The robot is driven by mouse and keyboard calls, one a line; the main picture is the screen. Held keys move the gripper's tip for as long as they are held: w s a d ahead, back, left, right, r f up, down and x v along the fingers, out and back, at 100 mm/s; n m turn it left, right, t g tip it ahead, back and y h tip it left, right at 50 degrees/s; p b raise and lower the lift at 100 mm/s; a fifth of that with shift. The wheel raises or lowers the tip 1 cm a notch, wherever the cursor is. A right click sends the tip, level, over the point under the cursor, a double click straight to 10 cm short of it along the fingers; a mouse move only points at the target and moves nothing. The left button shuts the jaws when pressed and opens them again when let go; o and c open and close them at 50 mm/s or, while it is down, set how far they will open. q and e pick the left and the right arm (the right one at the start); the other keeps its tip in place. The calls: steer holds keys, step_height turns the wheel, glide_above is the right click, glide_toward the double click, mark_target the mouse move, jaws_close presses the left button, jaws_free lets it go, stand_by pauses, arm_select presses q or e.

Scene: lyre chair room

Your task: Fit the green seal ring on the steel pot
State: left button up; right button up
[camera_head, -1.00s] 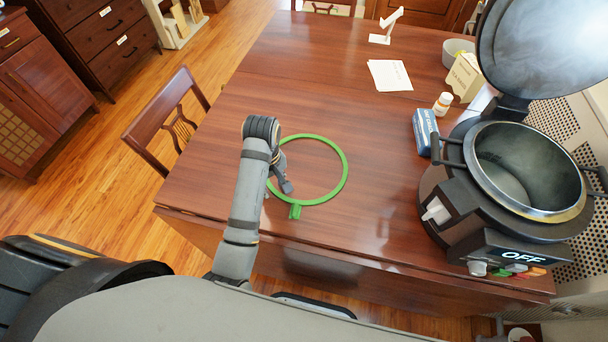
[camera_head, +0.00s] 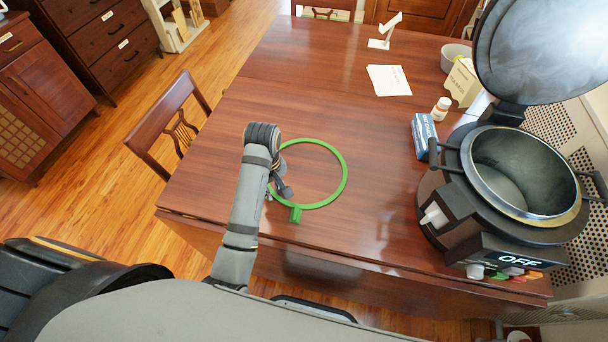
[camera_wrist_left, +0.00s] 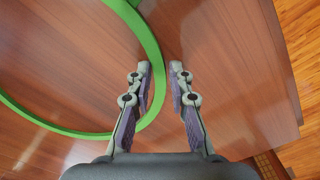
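The green seal ring (camera_head: 345,179) lies flat on the wooden table, with a small tab (camera_head: 296,215) on its near side. My left gripper (camera_head: 281,188) is at the ring's left side. In the left wrist view the gripper (camera_wrist_left: 160,72) is open, its two fingers apart. The ring's green band (camera_wrist_left: 148,40) curves into the gap beside the left finger, which hides part of it. I cannot tell whether they touch. The steel pot (camera_head: 511,181) sits open and empty-looking in a dark cooker at the right. My right gripper is not in view.
The cooker's lid (camera_head: 545,50) stands raised behind the pot. A blue box (camera_head: 422,136), a white bottle (camera_head: 441,108) and a cream carton (camera_head: 463,82) stand left of it. Papers (camera_head: 389,80) lie farther back. The table between ring and cooker is clear.

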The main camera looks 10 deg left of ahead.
arm_select(q)
jaws_close()
